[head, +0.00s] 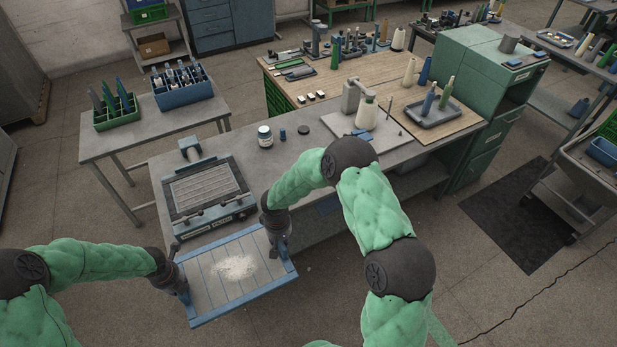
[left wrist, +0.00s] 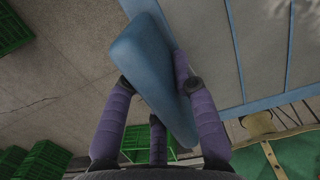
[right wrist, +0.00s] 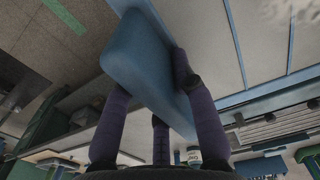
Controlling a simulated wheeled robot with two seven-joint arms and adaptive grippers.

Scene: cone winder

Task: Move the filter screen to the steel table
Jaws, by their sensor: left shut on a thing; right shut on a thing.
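The filter screen (head: 207,293) is a flat grey slatted panel in a blue frame, with a patch of pale lint on top. It hangs in the air in front of the bench, roughly level. My left gripper (head: 181,284) is shut on its left end; the left wrist view shows the fingers around a blue handle (left wrist: 150,70). My right gripper (head: 277,238) is shut on the right end, around a similar blue handle (right wrist: 150,60). A grey table, likely the steel table (head: 153,128), stands at the back left.
The grey table holds a green bin (head: 117,120) and a blue crate (head: 184,96) of bottles; its front part is bare. A machine with a slatted top (head: 204,190) sits on the bench's left end. A jar (head: 265,137) stands behind my right gripper. Open floor lies left.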

